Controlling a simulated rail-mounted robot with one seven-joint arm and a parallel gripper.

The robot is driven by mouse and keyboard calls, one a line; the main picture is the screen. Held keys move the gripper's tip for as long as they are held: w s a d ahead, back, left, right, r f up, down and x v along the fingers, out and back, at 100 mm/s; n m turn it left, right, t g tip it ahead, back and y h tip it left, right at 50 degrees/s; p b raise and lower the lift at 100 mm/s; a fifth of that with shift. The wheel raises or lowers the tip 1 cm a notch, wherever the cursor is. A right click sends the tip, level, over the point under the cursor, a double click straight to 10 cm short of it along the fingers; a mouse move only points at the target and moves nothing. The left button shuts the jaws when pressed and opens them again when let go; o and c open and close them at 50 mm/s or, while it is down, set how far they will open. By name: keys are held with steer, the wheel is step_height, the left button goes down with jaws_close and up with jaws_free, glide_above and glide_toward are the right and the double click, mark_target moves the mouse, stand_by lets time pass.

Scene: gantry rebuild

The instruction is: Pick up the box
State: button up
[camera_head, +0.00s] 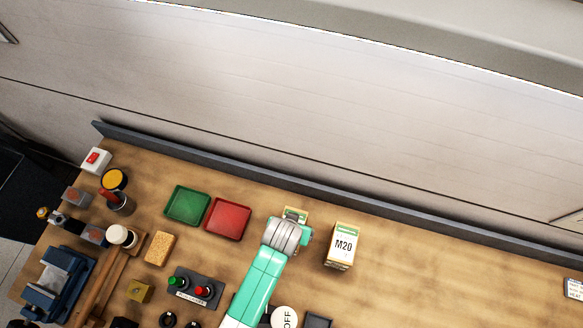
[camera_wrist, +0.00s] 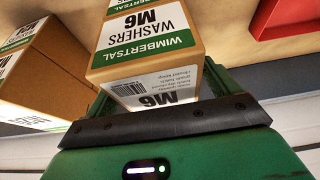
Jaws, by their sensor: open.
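A small cardboard M6 washers box (camera_wrist: 150,55) with white and green labels fills the middle of the wrist view. My gripper (camera_wrist: 158,92) is open, with a green finger showing at each side of this box; I cannot tell whether either touches it. In the head view only a sliver of the M6 box (camera_head: 295,213) shows past my wrist, and the fingers are hidden. A larger M20 box (camera_head: 343,246) stands upright on the bench just right of my wrist. It also shows at the left of the wrist view (camera_wrist: 50,65).
A red tray (camera_head: 228,219) and a green tray (camera_head: 187,205) lie left of my wrist. A switch panel (camera_head: 195,287), a sponge-like block (camera_head: 160,248) and a blue vise (camera_head: 58,283) are further left. A dark ledge (camera_head: 300,186) runs along the back. The bench right of the M20 box is mostly clear.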

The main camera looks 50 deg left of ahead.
steer(key=c, duration=1.4)
